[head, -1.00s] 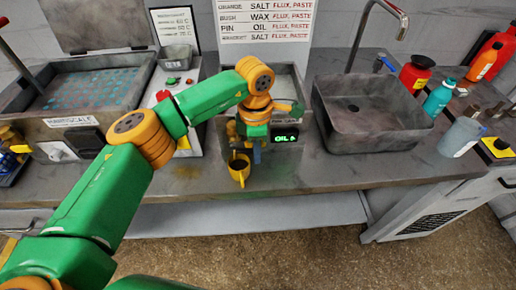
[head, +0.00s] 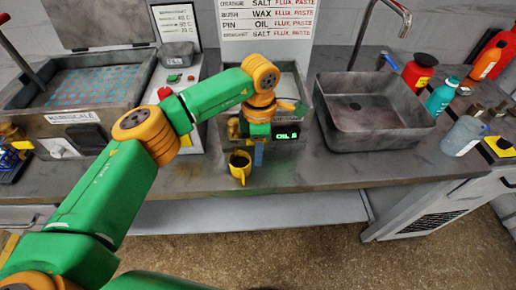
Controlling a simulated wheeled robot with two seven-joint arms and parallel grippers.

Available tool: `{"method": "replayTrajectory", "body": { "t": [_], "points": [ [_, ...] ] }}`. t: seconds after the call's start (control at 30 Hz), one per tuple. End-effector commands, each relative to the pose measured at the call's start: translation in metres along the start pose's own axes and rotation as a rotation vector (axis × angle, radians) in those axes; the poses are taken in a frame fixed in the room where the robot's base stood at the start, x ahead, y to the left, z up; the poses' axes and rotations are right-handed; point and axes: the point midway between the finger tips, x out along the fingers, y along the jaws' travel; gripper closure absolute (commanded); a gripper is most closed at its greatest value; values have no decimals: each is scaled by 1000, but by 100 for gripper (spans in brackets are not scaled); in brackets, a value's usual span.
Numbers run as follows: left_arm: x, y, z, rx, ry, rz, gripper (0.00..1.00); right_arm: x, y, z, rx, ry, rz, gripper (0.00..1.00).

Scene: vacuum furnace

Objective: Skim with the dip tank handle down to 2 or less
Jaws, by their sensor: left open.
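The dip tank (head: 288,72) stands at the back of the counter, left of the sink. Its small green display (head: 287,134) reads OIL with a digit that looks like 6, though blurred. My left gripper (head: 257,140) is at the front of the tank, just left of the display, pointing down. My arm covers much of the tank, and I cannot make out the handle or whether the gripper touches it. A small blue piece (head: 258,156) shows just below the gripper. My right gripper is out of view.
A bath labelled HARDISCALE or similar (head: 84,117) stands on the left. A grey sink (head: 372,132) with a tap is on the right, with several bottles beyond it. A text board (head: 265,18) stands behind the tank. The counter front (head: 320,174) is clear.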

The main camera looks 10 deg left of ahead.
Motion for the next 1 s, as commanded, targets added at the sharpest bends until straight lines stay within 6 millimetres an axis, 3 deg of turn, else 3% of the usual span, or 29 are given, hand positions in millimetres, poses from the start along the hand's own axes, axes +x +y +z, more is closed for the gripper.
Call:
{"method": "replayTrajectory", "body": {
  "t": [0.4,0.87,1.0],
  "points": [
    [-67,0,1,0,0,2,59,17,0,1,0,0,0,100],
    [-72,0,0,1,0,-1,59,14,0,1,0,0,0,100],
    [-100,0,0,0,0,0,59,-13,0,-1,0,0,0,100]
  ]
}}
